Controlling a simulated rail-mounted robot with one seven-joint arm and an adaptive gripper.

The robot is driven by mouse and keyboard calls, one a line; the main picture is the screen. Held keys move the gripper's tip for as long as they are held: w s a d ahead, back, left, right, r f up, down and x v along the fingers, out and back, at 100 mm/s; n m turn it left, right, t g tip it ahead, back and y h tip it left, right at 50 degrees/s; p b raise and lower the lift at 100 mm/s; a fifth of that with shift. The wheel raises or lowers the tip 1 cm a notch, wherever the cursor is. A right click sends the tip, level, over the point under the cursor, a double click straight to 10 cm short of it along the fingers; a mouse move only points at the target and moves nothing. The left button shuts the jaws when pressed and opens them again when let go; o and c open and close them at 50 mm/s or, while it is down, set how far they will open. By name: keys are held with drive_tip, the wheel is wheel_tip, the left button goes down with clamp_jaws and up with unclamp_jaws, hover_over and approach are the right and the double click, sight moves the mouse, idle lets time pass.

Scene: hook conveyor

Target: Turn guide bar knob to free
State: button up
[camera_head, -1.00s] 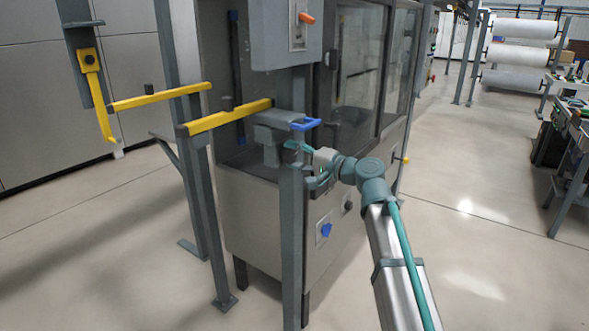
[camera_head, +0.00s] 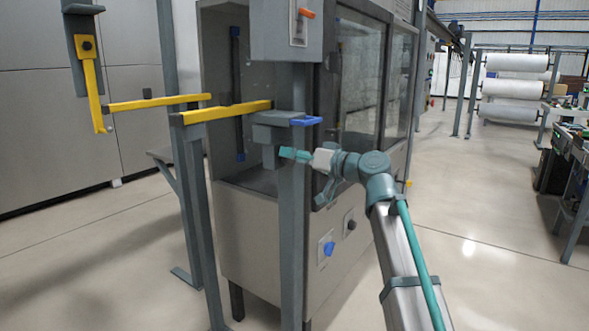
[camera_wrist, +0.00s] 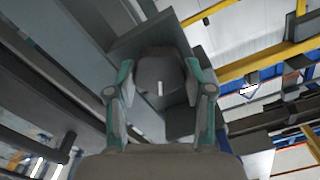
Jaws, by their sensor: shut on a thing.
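The knob (camera_wrist: 160,80) is dark and rounded with a white pointer line, and fills the space between my fingers in the wrist view. My gripper (camera_wrist: 158,78) has a teal-tipped finger on each side of it and is shut on it. In the head view my gripper (camera_head: 292,154) reaches leftward to the post below a grey block (camera_head: 275,125), and the knob is hidden there. A yellow guide bar (camera_head: 228,112) runs left from the block. The white line points roughly along the gripper's length in the wrist view.
A blue lever (camera_head: 306,121) sticks out just above my gripper. A grey box with an orange switch (camera_head: 306,13) hangs above. A blue knob (camera_head: 329,248) is on the cabinet below. A second yellow bar (camera_head: 160,102) lies farther left.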

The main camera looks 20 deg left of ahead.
drive_tip(key=n+b, duration=0.4)
drive_tip(key=n, duration=0.1)
drive_tip(key=shift+s+f, duration=0.1)
drive_tip(key=shift+n, duration=0.3)
idle(0.4)
drive_tip(key=o, duration=1.2)
drive_tip(key=shift+c, duration=0.2)
drive_tip(key=v, duration=1.2)
